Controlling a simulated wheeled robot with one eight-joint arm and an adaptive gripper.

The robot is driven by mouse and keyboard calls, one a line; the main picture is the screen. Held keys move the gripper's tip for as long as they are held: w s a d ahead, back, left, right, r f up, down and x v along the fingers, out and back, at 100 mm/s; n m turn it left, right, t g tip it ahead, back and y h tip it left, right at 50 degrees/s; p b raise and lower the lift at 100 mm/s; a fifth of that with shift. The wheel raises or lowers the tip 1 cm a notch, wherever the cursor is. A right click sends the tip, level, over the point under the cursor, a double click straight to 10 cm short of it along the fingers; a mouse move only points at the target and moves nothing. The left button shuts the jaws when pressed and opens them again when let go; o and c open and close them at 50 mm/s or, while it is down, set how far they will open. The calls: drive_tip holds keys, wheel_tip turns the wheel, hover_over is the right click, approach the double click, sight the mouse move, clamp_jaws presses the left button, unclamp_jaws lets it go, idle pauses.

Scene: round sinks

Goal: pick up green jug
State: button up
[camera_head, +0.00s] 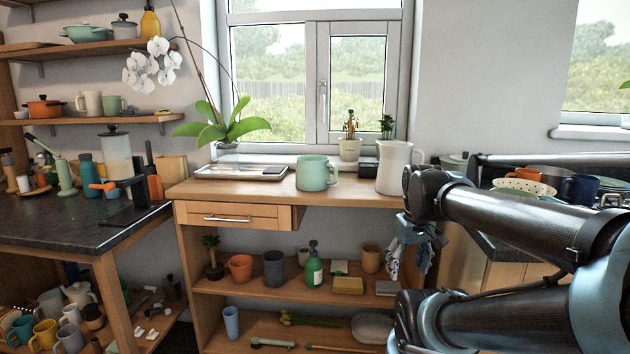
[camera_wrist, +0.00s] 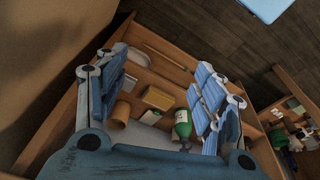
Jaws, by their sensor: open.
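The green jug (camera_head: 316,174) is pale mint with a handle on its right side. It stands upright on the wooden counter (camera_head: 240,191) below the window. My gripper (camera_head: 408,258) shows at the right in the head view, lower in the picture than the jug and to its right. It is apart from the jug. In the wrist view my gripper (camera_wrist: 158,88) has its two blue fingers wide apart with nothing held between them. The green jug does not show in the wrist view.
A whitish pitcher (camera_head: 394,166) stands right of the jug, and a tray (camera_head: 240,172) lies left of it. A small potted plant (camera_head: 350,149) is behind. Shelves below hold a green bottle (camera_head: 314,270), also in the wrist view (camera_wrist: 182,125), and pots. The counter's front left is clear.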

drive_tip(key=w+a+r+n, duration=0.3)
drive_tip(key=w+r+n, duration=0.35)
drive_tip(key=r, duration=0.35)
wheel_tip(320, 180, up, 22)
drive_tip(key=n+g, duration=0.2)
drive_tip(key=n, duration=1.8)
hover_over(317, 173)
drive_tip(key=w+d, duration=0.2)
drive_tip(key=d, duration=0.3)
wheel_tip(317, 173, down, 12)
drive_tip(key=shift+w+r, duration=0.1)
drive_tip(key=shift+r, duration=0.1)
drive_tip(key=shift+s+f, duration=0.2)
drive_tip(key=shift+f, duration=1.2)
drive_tip(key=shift+s+f, duration=0.15)
drive_tip(key=shift+f, duration=1.25)
clamp_jaws()
